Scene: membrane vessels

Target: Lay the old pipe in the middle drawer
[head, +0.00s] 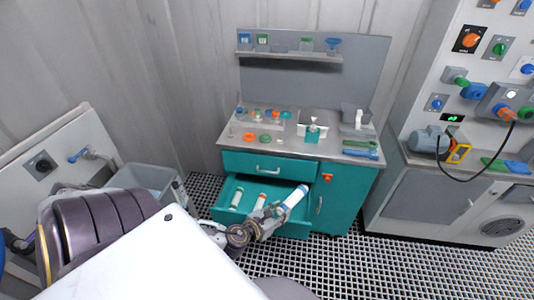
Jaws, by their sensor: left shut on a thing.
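The teal cabinet has an open drawer (226,214) below a closed top drawer. My left gripper (272,217) is over the front right part of the open drawer and is shut on a white pipe (293,200) with blue bands. The pipe slants up to the right, its far end near the drawer's right side. I cannot tell whether it touches the drawer. Two other white pipes lie in the drawer, one with green ends (237,198) and one with orange ends (260,201). My right gripper is not in view.
The counter (290,146) above holds several coloured fittings and a small white device (312,132). A grey bin (147,177) stands at the left. A panel unit with a blue-grey pump (427,141) stands at the right. The grated floor in front is clear.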

